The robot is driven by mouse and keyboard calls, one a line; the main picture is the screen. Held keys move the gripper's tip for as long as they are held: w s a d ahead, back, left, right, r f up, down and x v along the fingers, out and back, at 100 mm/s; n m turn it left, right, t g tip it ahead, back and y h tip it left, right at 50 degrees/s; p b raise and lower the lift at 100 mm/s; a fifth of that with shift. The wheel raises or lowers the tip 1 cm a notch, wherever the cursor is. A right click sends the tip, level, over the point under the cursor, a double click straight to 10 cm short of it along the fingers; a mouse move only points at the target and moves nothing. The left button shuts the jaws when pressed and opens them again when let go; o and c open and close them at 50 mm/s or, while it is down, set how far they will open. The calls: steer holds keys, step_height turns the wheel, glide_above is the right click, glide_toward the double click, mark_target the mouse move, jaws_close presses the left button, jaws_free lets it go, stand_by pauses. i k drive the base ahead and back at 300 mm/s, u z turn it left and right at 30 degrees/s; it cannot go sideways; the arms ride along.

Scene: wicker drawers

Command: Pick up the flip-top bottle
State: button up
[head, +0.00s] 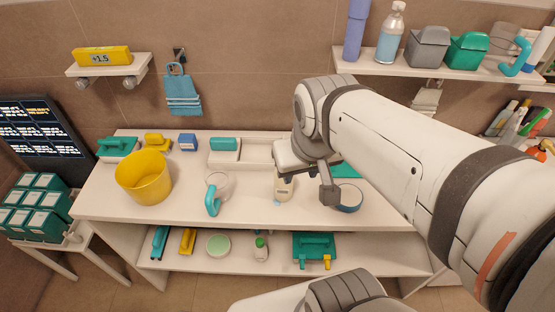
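My gripper (306,188) points down over the right part of the white table. Its dark fingers look spread apart, with bare table visible between them. A small pale bottle (284,189) with a bluish base stands upright on the table by the left finger. Its top is partly hidden by the gripper, so I cannot tell its cap type or whether the finger touches it. Another small white bottle (261,251) with a green cap stands on the lower shelf. A clear bottle (390,38) with blue liquid stands on the upper right wall shelf.
A glass mug (217,187) with a teal handle and a yellow bucket (143,178) stand left of my gripper. A round blue-rimmed container (348,198) is close on the right. A white divided tray (255,152) lies behind. The table's front edge is mostly clear.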

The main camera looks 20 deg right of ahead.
mark_target(283, 193)
steer(key=u, duration=0.2)
steer(key=k, duration=0.3)
steer(key=z, duration=2.45)
steer(key=k, duration=2.1)
steer(key=u, duration=0.95)
steer(key=i, duration=1)
steer(key=u, duration=0.1)
